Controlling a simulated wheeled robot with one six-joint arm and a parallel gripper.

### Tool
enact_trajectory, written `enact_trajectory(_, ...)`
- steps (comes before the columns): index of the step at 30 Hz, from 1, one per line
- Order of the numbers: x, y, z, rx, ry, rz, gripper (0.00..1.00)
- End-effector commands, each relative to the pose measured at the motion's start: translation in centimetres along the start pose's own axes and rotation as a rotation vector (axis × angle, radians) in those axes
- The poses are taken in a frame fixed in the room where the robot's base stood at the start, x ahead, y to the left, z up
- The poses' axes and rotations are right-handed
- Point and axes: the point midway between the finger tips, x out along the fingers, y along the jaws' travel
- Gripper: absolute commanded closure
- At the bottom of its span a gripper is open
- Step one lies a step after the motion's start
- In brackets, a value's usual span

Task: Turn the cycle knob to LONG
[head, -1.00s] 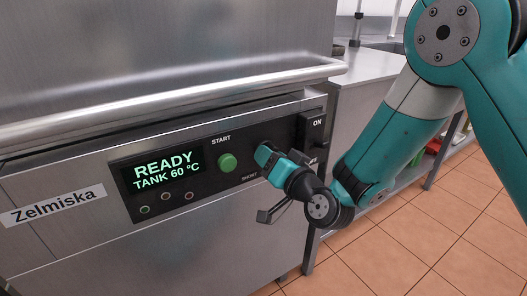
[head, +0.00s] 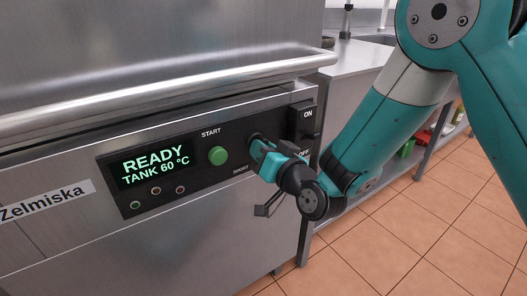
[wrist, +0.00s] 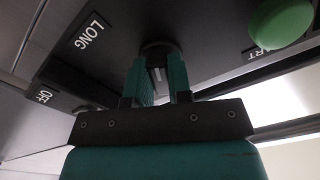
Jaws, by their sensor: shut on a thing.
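The cycle knob (wrist: 157,50) is a dark round knob on the black control panel, between the jaws of my gripper in the wrist view. A pale line shows on it between the jaws. My gripper (wrist: 158,72) is shut on the knob, and in the head view my gripper (head: 259,150) reaches the panel right of the green START button. The LONG label (wrist: 88,35) is left of the knob in the wrist view; my gripper hides it in the head view. The SHORT label (head: 241,170) is left of my gripper. Where the knob points is unclear.
The green START button (head: 217,156) is close to the left of my gripper. The ON/OFF switch (head: 305,122) is close to its right. The display (head: 155,167) reads READY, TANK 60 °C. A long bar handle (head: 160,97) runs above the panel.

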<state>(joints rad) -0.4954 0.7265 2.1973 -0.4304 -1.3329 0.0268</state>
Motion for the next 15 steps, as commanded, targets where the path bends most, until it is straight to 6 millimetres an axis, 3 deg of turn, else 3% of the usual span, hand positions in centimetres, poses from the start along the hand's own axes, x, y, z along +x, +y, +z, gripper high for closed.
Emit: enact_trajectory(15,-0.02,0.37,0.41,-0.478,0.000,-0.001,1.00)
